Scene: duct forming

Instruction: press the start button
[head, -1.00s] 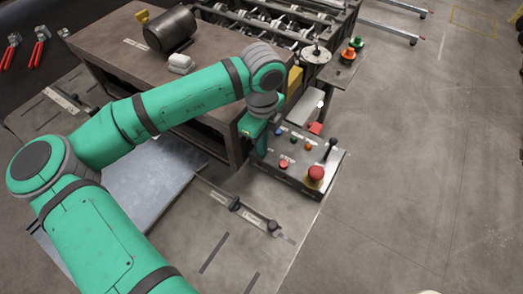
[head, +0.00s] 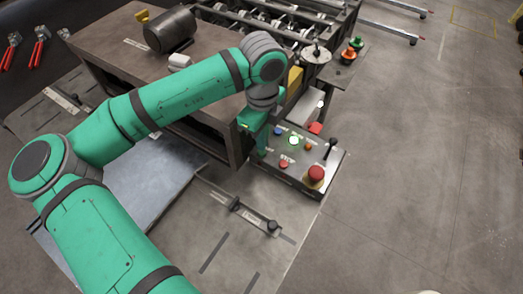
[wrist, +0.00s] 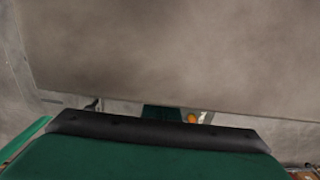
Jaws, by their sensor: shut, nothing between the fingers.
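The control box (head: 318,184) stands at the bench's right edge with several buttons on its top. A round green button (head: 294,140), which looks like the start button, glows bright white-green. I cannot read its label. My gripper (head: 262,148) is shut and empty at the left edge of the box, left of the green button and apart from it. Its fingertips are partly hard to make out. In the wrist view the green gripper tip (wrist: 162,112) shows before a brown-grey surface; the green button does not show there.
On the box are a blue button (head: 278,131), an orange button (head: 308,146), a red button (head: 284,164), a red mushroom knob (head: 316,173) and a black lever (head: 331,147). The brown machine table (head: 115,55) lies behind my arm. Floor to the right is clear.

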